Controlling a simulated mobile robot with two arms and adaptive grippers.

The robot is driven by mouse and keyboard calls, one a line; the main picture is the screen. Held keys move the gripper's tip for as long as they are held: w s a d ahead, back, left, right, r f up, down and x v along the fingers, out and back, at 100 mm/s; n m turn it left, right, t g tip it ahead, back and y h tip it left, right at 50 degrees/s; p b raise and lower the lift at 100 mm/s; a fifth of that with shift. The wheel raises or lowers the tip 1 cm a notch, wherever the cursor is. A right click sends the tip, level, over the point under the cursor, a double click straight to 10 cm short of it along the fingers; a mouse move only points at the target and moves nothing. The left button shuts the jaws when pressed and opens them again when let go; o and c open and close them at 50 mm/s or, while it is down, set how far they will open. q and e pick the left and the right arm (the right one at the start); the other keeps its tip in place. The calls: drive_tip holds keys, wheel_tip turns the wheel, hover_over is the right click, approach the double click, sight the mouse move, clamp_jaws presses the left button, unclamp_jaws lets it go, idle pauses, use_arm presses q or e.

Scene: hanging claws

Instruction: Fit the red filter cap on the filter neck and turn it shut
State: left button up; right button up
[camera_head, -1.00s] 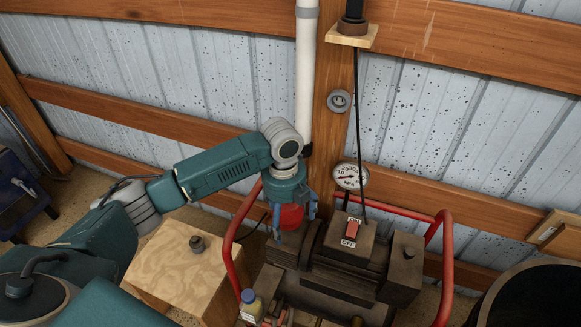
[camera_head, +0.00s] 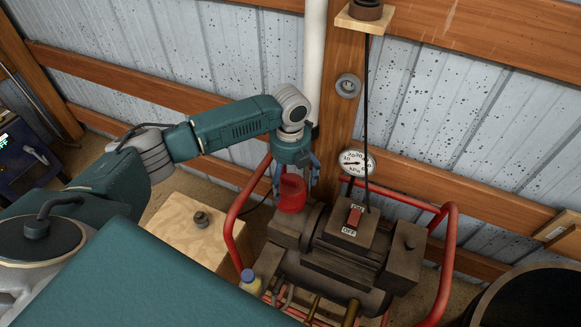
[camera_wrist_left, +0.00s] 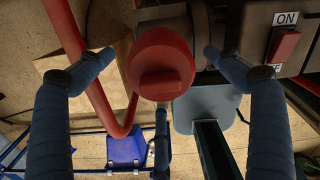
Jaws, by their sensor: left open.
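The red filter cap (camera_head: 291,194) sits upright at the left end of the dark pump, where the filter neck is hidden beneath it. The wrist view shows the cap from above, with its raised grip bar (camera_wrist_left: 163,81). I cannot tell how tightly it is seated. My left gripper (camera_head: 295,184) is above the cap, pointing down, with its blue fingers spread around it. In the wrist view its fingers (camera_wrist_left: 158,55) stand apart from the cap, with gaps on the left and right.
A red tube frame (camera_head: 234,222) surrounds the dark pump (camera_head: 345,255). A pressure gauge (camera_head: 357,162) and ON/OFF switch (camera_head: 354,216) are right of the cap. A white pipe (camera_head: 314,60) rises behind.

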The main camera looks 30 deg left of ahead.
sight(290, 187)
use_arm(q)
drive_tip(key=shift+f, duration=1.95)
drive_tip(key=c, duration=1.8)
drive_tip(key=m, duration=0.4)
drive_tip(key=shift+m, duration=1.1)
